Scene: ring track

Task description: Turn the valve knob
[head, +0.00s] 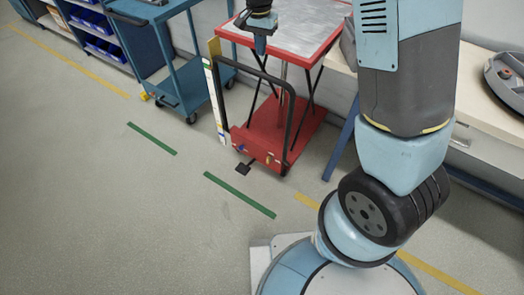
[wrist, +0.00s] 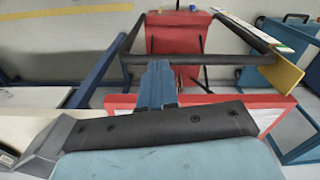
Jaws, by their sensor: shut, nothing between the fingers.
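I cannot make out a valve knob for certain in either view. My gripper (head: 261,46) is at the top of the head view, pointing down over the near left part of a red lift cart (head: 270,135) with a grey top. The gripper is shut and empty. In the wrist view its blue fingers (wrist: 157,83) are together, in front of the cart's black handle bar (wrist: 225,58). The cart's red base (wrist: 175,32) shows beyond the bar. Part of the cart top is hidden by my gripper.
A blue trolley (head: 185,85) stands left of the cart. Shelving with blue bins (head: 105,45) is at the far left. A pale bench (head: 485,100) at right carries a grey round part (head: 508,80), cut off by the frame. The floor at left is clear, with green and yellow stripes.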

